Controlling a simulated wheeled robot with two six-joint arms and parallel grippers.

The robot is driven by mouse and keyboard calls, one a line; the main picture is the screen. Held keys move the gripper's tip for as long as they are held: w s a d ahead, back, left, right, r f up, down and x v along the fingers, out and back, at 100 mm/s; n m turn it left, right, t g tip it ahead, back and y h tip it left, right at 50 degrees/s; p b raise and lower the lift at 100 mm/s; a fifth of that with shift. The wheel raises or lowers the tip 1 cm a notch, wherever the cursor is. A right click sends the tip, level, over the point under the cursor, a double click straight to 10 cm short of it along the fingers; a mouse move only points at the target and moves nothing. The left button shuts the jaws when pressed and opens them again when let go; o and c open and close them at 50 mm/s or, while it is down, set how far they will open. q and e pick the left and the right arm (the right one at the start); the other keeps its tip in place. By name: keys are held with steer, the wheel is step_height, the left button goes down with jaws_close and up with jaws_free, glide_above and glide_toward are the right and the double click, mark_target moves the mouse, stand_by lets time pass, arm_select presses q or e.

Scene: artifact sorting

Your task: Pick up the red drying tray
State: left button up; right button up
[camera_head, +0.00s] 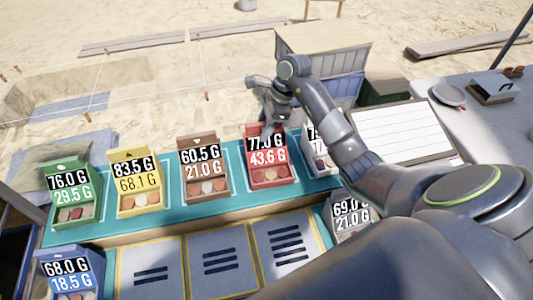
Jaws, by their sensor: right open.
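The red drying tray (268,177) stands on the teal mat, right of the brown tray, with round pieces in its lower front and a label reading 77.0 G and 43.6 G. My right gripper (268,112) is open at the tray's back upper edge, above its label. I cannot tell whether the fingers touch the tray. My left gripper is not in view.
Green (69,214), yellow (138,204) and brown (206,188) trays stand left of the red one. A white tray (318,160) is close on its right, partly behind my arm. A blue tray (70,285) and grey panels (222,262) lie nearer.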

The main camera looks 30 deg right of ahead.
steer(key=shift+c, duration=0.2)
jaws_close()
stand_by(0.3)
